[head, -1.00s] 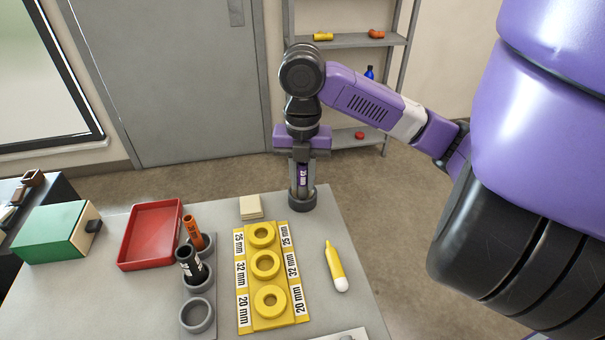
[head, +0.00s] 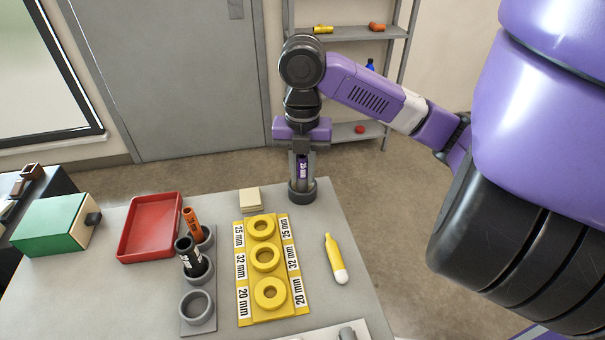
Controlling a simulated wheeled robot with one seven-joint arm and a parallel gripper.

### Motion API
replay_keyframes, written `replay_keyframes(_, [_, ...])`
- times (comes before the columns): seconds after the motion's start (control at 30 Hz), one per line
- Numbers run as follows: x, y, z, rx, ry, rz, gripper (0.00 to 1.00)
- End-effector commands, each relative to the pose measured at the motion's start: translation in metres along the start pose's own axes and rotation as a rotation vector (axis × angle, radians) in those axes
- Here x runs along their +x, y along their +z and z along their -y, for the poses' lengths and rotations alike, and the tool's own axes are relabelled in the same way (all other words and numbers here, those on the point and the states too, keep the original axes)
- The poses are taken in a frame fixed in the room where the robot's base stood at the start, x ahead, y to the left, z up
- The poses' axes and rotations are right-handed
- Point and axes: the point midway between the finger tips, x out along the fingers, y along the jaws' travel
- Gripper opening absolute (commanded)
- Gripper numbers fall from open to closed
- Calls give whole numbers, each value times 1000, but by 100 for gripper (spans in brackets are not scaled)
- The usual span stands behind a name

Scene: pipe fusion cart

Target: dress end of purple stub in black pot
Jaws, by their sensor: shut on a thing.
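The purple stub (head: 303,169) stands upright with a pale size label facing me. Its lower end is down in the black pot (head: 302,193), at the far right corner of the table, so that end is hidden. My gripper (head: 303,160) points straight down over the pot and is shut on the stub, its grey fingers along the stub's sides. I cannot tell whether the stub's end touches the inside of the pot.
A grey rack (head: 199,318) holds an orange stub (head: 191,220) and a black stub (head: 188,256); its front cup is empty. Nearby are a yellow ring board (head: 281,225), red tray (head: 152,226), cream block (head: 250,200), yellow marker (head: 335,259) and green box (head: 50,225).

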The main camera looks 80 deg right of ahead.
Motion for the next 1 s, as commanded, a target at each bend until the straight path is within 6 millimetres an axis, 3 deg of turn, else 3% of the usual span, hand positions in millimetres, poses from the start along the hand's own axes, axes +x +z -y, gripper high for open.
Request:
replay_keyframes(0.57, [1, 0, 0, -312, -2, -2, 0])
replay_keyframes(1.0, [-2, 0, 0, -20, -1, -2, 0])
